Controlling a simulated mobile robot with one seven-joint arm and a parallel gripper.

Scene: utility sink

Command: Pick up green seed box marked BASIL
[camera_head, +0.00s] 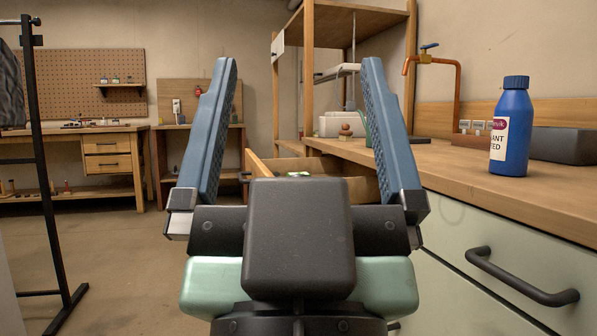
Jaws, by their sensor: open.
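My gripper (298,66) fills the middle of the view, with its two blue ribbed fingers spread wide and nothing between them. Beyond it, a wooden drawer (262,169) stands pulled out from the counter. A small green and white item (298,174) shows inside the drawer, just above the dark gripper body, which hides part of the drawer. It is too small to read any marking, so I cannot tell whether it is the BASIL seed box.
A blue bottle (513,128) stands on the wooden counter (440,168) at right, near a copper tap (457,88). A black handle (520,276) juts from the green front below. A dark metal rack (45,180) stands at left. Open floor (125,265) lies between.

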